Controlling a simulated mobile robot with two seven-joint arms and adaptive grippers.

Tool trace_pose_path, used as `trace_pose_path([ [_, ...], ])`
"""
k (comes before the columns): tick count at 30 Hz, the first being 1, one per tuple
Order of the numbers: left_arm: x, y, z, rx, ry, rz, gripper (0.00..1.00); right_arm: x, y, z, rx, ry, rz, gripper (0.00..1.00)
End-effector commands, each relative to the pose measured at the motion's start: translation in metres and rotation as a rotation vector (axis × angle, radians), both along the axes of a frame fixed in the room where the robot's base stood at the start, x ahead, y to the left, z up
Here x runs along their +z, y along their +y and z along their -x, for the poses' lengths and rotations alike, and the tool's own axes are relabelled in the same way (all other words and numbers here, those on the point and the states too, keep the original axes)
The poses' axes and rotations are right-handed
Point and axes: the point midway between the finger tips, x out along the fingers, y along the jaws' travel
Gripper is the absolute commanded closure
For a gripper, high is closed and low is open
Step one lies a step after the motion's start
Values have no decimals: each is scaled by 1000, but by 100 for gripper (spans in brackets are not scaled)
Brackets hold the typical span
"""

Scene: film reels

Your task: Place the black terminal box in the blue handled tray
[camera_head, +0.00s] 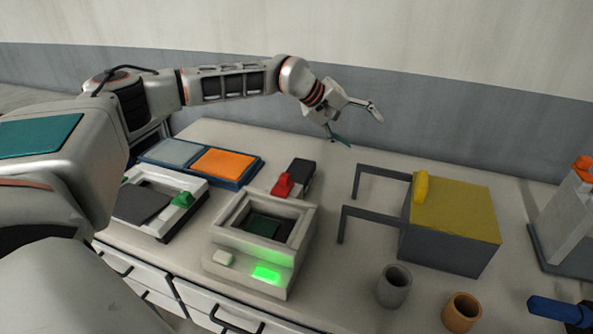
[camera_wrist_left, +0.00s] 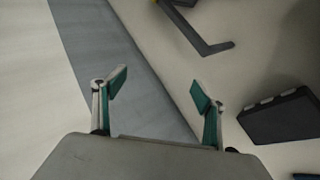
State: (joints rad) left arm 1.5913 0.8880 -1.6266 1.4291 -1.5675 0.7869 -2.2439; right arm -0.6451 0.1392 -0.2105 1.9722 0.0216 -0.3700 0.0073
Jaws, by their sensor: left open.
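A black box (camera_head: 300,172), which I take as the terminal box, lies on the table behind a white device, with a red block at its near end. In the left wrist view, a black box with pale marks along one edge (camera_wrist_left: 280,117) lies right of the fingers. A shallow blue tray (camera_head: 254,172) with a grey and an orange panel lies at the back left; I cannot make out a handle on it. My left gripper (camera_head: 362,131) is open and empty above the table's back edge, behind and right of the black box. It also shows in the left wrist view (camera_wrist_left: 160,88).
A white device with a green light (camera_head: 267,273) and a black-and-white device (camera_head: 160,205) stand in front. A yellow-topped grey box (camera_head: 450,235) with bracket arms stands right. Some table behind the black box is clear.

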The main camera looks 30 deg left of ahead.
Motion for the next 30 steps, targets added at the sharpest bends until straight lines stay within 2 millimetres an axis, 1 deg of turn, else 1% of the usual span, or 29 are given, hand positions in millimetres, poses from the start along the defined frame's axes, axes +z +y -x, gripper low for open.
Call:
trace_pose_path([
  [1,-19,14,13,-44,23,-127,28,4,0,0,0,0,-1,60],
  [3,-46,39,30,-100,59,-302,28,6,0,1,0,2,-2,60],
  [5,-63,61,43,-139,88,-437,28,7,1,1,0,3,-3,60],
  [6,-72,76,51,-161,109,-518,28,8,1,1,0,3,-4,60],
  [9,-85,107,65,-201,150,-678,28,9,1,2,0,7,-4,60],
  [12,-92,127,75,-222,179,-778,28,8,1,4,0,10,-4,60],
  [15,-95,137,78,-231,193,-824,28,7,1,4,0,13,-4,60],
  [17,-100,139,78,-233,197,-832,28,7,1,5,0,14,-4,60],
  [26,-128,142,68,-231,198,-832,28,7,1,5,0,14,-4,60],
  [30,-148,146,64,-231,198,-830,28,10,1,4,0,11,-5,60],
])
